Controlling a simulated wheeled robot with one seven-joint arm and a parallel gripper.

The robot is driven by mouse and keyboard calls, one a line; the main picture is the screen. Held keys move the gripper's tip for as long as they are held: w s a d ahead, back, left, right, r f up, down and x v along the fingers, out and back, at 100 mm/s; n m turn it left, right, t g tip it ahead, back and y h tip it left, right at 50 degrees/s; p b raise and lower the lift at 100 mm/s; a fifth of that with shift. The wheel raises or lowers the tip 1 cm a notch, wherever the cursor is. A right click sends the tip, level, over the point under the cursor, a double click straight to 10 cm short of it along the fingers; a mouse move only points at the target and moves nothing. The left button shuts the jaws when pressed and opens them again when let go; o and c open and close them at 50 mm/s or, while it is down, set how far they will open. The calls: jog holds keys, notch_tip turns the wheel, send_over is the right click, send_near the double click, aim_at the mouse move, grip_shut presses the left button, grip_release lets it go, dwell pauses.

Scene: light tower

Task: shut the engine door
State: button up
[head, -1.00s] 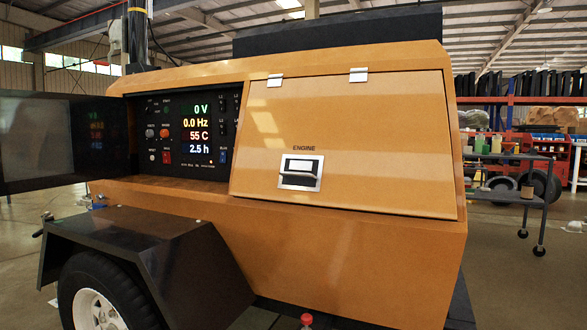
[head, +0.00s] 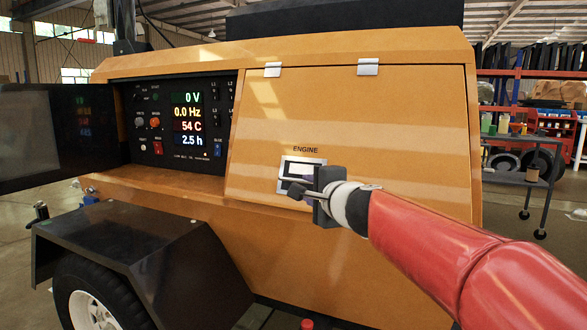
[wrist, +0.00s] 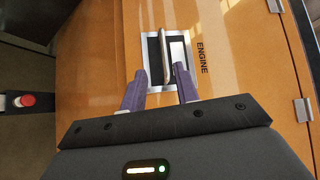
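The engine door (head: 390,120) is a flat orange panel hung from two silver hinges along its top edge. It lies flush or nearly flush with the body; I cannot tell whether a small gap remains at its lower edge. Its latch handle (head: 301,168), in a silver frame below the word ENGINE, is partly hidden by my gripper (head: 298,190). In the wrist view the latch handle (wrist: 165,58) sticks up from its recess. My gripper (wrist: 160,86) is open, with its two purple-grey fingers apart at the near end of the latch frame and nothing held between them.
A control panel (head: 183,125) with lit readings is left of the door, its own dark door (head: 60,140) swung open. A black fender (head: 140,245) and wheel stand low at left. A trolley (head: 540,170) is behind at right.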

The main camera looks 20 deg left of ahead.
aim_at(295, 181)
jog(key=shift+m, duration=0.4)
jog(key=x, duration=0.3)
jog(key=p+x, duration=0.1)
jog(key=x, duration=0.2)
jog(key=p+x, duration=0.1)
jog(key=x, duration=0.2)
jog(key=shift+a+r, duration=0.2)
jog(key=shift+r, duration=0.15)
grip_shut()
